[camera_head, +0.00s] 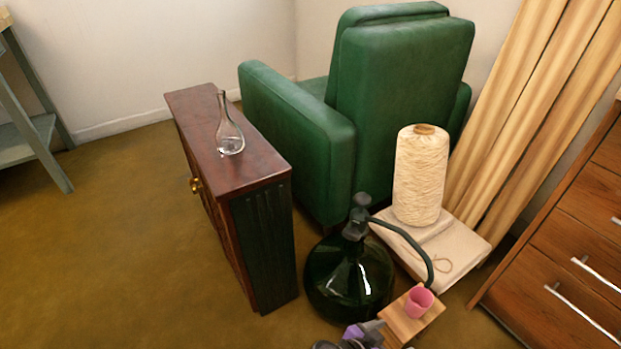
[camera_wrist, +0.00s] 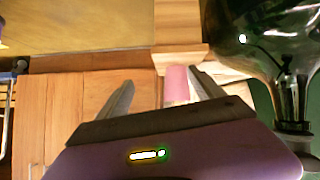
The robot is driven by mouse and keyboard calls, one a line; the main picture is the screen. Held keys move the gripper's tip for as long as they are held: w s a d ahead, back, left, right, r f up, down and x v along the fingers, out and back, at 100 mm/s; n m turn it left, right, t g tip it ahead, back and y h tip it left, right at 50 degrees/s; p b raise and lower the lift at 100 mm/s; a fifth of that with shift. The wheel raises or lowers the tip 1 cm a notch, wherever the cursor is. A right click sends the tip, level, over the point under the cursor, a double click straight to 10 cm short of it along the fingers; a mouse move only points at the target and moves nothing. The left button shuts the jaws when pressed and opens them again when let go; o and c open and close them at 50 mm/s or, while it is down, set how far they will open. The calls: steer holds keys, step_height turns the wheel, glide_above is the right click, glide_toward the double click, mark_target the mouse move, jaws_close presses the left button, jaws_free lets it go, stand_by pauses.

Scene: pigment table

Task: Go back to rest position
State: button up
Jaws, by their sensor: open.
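My gripper (camera_head: 371,330) shows at the bottom edge of the head view, partly cut off by the frame. In the wrist view its two fingers (camera_wrist: 161,78) are spread apart, with nothing held between them. A pink cup (camera_head: 419,302) stands on a small wooden block (camera_head: 398,322), just right of my gripper. In the wrist view the pink cup (camera_wrist: 176,82) appears beyond the fingers, in line with the gap and nearer the right finger. I cannot tell the exact distance.
A large dark green bottle (camera_head: 338,285) with a curved tube stands close behind my gripper; it also fills the wrist view's upper right (camera_wrist: 265,35). A dark cabinet (camera_head: 190,105) bears a glass flask (camera_head: 229,138). A yarn cone (camera_head: 420,180) and wooden drawers (camera_head: 575,255) stand right. Left floor is clear.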

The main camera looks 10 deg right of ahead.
steer(key=w+a+f+n+t+y, duration=0.2)
steer(key=a+n+t+y, duration=0.3)
steer(key=a+n+y, duration=0.15)
steer(key=s+a+r+n+t+y, duration=0.3)
steer(key=s+a+r+n+y, duration=0.1)
steer(key=s+a+r+n, duration=0.15)
steer(key=s+d+r+t+p, duration=0.1)
steer(key=s+d+r+t, duration=0.15)
steer(key=s+r, duration=0.9)
steer(key=s+d+r+t, duration=0.1)
steer(key=s+d+r, duration=0.2)
steer(key=s+r, duration=0.85)
step_height(320, 180, up, 33)
steer(key=w+p, duration=0.1)
steer(key=p, duration=3)
steer(key=shift+w+p, duration=0.3)
steer(key=shift+p, duration=0.05)
steer(key=shift+r, duration=0.1)
